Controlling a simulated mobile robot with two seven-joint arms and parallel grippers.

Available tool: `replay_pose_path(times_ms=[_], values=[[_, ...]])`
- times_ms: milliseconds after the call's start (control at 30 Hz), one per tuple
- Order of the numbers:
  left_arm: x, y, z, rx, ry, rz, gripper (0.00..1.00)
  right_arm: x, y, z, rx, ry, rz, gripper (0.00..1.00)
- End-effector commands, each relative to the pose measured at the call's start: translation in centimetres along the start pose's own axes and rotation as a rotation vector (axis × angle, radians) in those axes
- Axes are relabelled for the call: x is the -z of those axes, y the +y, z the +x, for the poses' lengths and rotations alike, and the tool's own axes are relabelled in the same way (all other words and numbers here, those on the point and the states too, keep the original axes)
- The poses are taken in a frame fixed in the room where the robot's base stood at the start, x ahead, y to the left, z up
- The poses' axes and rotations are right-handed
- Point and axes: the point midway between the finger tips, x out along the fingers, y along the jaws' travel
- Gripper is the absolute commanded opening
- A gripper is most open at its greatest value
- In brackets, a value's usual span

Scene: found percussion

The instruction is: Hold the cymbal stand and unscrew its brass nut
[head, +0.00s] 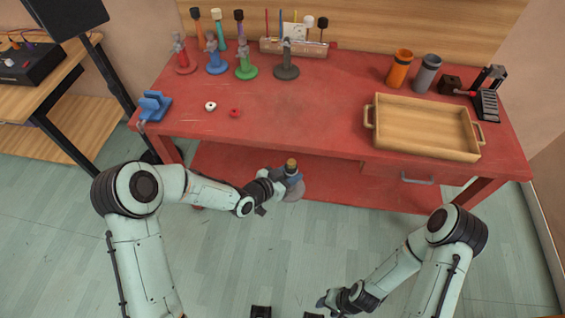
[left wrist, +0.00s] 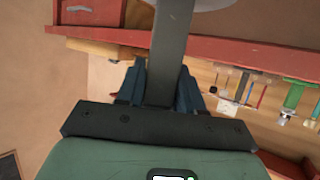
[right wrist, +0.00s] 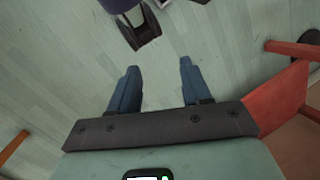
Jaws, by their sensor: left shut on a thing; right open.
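A dark grey stand is held upright in front of the red table. Its round grey base (head: 295,195) hangs low and its brass-coloured top (head: 291,163) points up at the head camera. My left gripper (head: 287,179) is shut on the stand's post; the left wrist view shows the grey post (left wrist: 174,40) between its blue fingers. The nut is too small to see in detail and is outside the left wrist view. My right gripper (head: 324,301) is low at the front, apart from the stand. In the right wrist view its blue fingers (right wrist: 157,80) are wide apart and empty.
The red table (head: 300,115) carries a wooden tray (head: 425,153), orange (head: 401,68) and grey cups (head: 427,73), and several coloured stands, including a green one (head: 245,68). A white ring (head: 210,106) and a red ring (head: 235,113) lie near a blue holder (head: 154,104). Floor between the arms is clear.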

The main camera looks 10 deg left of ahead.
Motion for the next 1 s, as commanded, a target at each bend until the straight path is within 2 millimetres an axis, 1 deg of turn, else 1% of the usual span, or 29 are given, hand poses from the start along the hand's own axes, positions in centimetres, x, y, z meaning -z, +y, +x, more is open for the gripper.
replay_pose_path(times_ms=[67, 167, 200, 267, 300, 367, 400, 467, 500, 567, 600, 667, 700, 767, 800, 867, 900, 967, 1000], values=[[0.1, 0.0, 0.1, -0.002, 0.003, 0.002, 0.00, 1.9, -0.1, 0.1, -0.017, 0.013, 0.050, 0.48], [0.1, 0.0, 0.0, -0.002, 0.003, 0.002, 0.00, 5.5, -0.4, 0.2, -0.048, 0.032, 0.173, 0.48], [0.2, 0.0, 0.0, -0.001, 0.003, 0.002, 0.00, 7.2, -0.7, 0.0, -0.062, 0.042, 0.235, 0.48], [0.2, 0.0, 0.0, -0.001, 0.004, 0.002, 0.00, 10.1, -1.4, -0.5, -0.078, 0.062, 0.338, 0.48], [0.2, 0.0, 0.0, -0.001, 0.004, 0.002, 0.00, 12.0, -2.0, -1.0, -0.086, 0.077, 0.407, 0.48], [0.2, 0.0, 0.0, -0.001, 0.004, 0.002, 0.00, 14.6, -3.2, -2.0, -0.093, 0.099, 0.509, 0.48], [0.2, 0.0, 0.0, -0.001, 0.004, 0.002, 0.00, 16.2, -4.0, -2.7, -0.095, 0.113, 0.573, 0.48], [0.2, 0.0, 0.0, -0.001, 0.004, 0.002, 0.00, 18.5, -5.5, -4.0, -0.092, 0.134, 0.668, 0.48], [0.2, 0.0, 0.0, -0.001, 0.004, 0.002, 0.00, 19.9, -6.6, -5.0, -0.088, 0.148, 0.728, 0.48], [0.2, 0.0, 0.0, -0.001, 0.004, 0.002, 0.00, 21.7, -8.4, -6.5, -0.078, 0.167, 0.815, 0.48], [0.2, 0.0, 0.0, -0.001, 0.004, 0.002, 0.00, 22.8, -9.7, -7.7, -0.070, 0.179, 0.872, 0.48], [0.2, 0.0, 0.0, -0.001, 0.004, 0.002, 0.00, 24.3, -11.6, -9.4, -0.058, 0.193, 0.956, 0.48], [0.2, 0.0, 0.0, -0.001, 0.004, 0.002, 0.00, 25.1, -13.0, -10.6, -0.049, 0.201, 1.010, 0.48], [0.2, 0.0, 0.0, -0.001, 0.004, 0.002, 0.00, 26.1, -15.2, -12.4, -0.036, 0.211, 1.089, 0.48], [0.2, 0.0, 0.0, -0.001, 0.004, 0.002, 0.00, 26.6, -16.6, -13.7, -0.027, 0.217, 1.142, 0.48], [0.2, 0.0, 0.0, -0.001, 0.004, 0.002, 0.00, 27.1, -18.8, -15.7, -0.016, 0.224, 1.222, 0.48], [0.2, 0.0, 0.0, -0.001, 0.004, 0.002, 0.00, 27.3, -20.4, -17.0, -0.007, 0.228, 1.272, 0.48], [0.2, 0.0, 0.0, -0.001, 0.004, 0.002, 0.00, 27.3, -22.5, -19.0, 0.003, 0.234, 1.346, 0.48], [0.2, 0.0, 0.0, -0.001, 0.004, 0.002, 0.00, 27.3, -24.0, -20.4, 0.012, 0.239, 1.395, 0.48]])
